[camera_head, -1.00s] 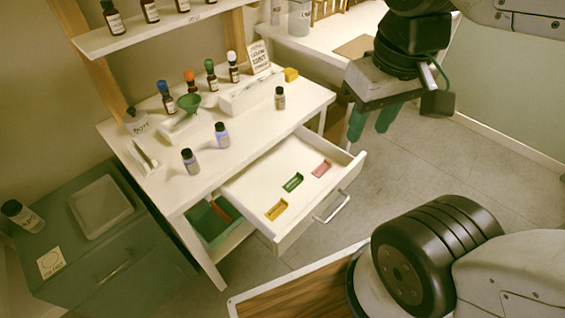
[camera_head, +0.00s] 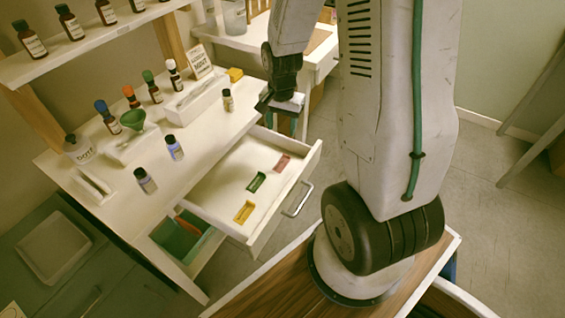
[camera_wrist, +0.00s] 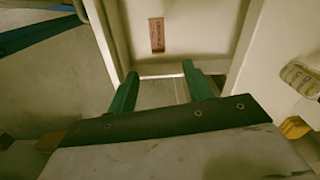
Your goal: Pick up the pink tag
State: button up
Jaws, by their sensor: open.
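The pink tag (camera_head: 283,162) lies flat in the open white drawer (camera_head: 229,210), toward its far right end. In the wrist view the pink tag (camera_wrist: 157,34) shows inside the drawer, ahead of my fingertips and apart from them. My gripper (camera_wrist: 158,80) is open and empty, its two green fingers spread in front of the drawer's edge.
A green tag (camera_head: 256,182) and a yellow tag (camera_head: 244,211) lie in the same drawer. The drawer handle (camera_head: 298,199) sticks out in front. A green bin (camera_head: 183,237) is below.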

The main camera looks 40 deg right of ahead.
jog(key=m, duration=0.2)
send_near(282, 163)
jog(key=shift+w+d+f, duration=0.15)
jog(key=shift+d+f, duration=0.25)
jog(key=shift+d, duration=0.25)
jog(key=shift+w+d+f, duration=0.2)
jog(key=shift+d+f, duration=0.25)
jog(key=shift+d, duration=0.15)
jog(key=shift+w+d+f, duration=0.1)
jog(key=shift+f, duration=1.2)
jog(key=shift+w+d+f, duration=0.1)
jog(key=shift+f, duration=1.25)
jog(key=c, duration=1.1)
